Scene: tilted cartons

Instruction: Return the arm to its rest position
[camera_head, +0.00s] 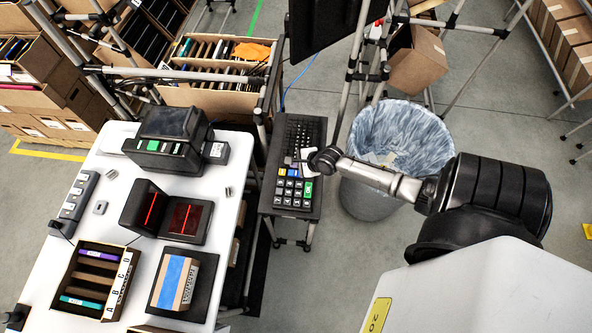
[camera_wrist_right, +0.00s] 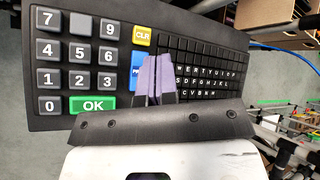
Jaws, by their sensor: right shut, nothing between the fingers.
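My right arm comes in from the right in the head view. Its gripper (camera_head: 312,160) is over the black keypad and keyboard unit (camera_head: 283,137), near its coloured keys. In the right wrist view the two purple-grey fingers of the gripper (camera_wrist_right: 155,66) are together with nothing between them. They point at the keyboard unit (camera_wrist_right: 100,33), between the blue key and the letter keys. The number keys and a green OK key (camera_wrist_right: 93,104) lie to the left of the fingers. I cannot tell whether the fingertips touch a key. My left gripper is in neither view.
A lined waste bin (camera_head: 400,135) stands below my right arm. A white table (camera_head: 110,180) at left holds a black label device (camera_head: 172,125), scanners, a slotted box (camera_head: 92,280) and a small carton (camera_head: 180,283). Metal frame poles and cartons stand behind.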

